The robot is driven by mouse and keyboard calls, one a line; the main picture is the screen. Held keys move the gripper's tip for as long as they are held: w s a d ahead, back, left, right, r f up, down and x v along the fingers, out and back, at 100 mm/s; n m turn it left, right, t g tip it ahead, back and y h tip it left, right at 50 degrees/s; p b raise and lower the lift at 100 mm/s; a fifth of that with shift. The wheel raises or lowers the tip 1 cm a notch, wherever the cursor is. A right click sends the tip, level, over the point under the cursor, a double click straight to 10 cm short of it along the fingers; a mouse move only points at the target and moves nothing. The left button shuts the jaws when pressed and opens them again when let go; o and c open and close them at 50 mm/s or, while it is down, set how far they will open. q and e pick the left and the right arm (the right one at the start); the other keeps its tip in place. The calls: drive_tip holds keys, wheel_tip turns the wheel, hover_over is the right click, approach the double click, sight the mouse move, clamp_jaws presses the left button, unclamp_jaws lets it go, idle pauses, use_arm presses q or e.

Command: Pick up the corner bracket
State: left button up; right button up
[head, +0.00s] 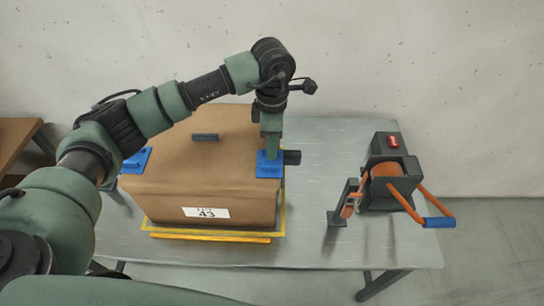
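A brown carton (220,135) with a "43" label stands on the table. One blue corner bracket (268,171) sits at the carton's right top edge. My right gripper is not in view.
A yellow frame (210,237) lies under the carton. A dark bar (205,137) lies on the carton top. A brown surface (14,140) is at far left.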

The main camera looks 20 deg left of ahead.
use_arm(q)
drive_tip(key=shift+f, duration=0.7)
clamp_jaws()
drive_tip(key=shift+r, duration=0.1)
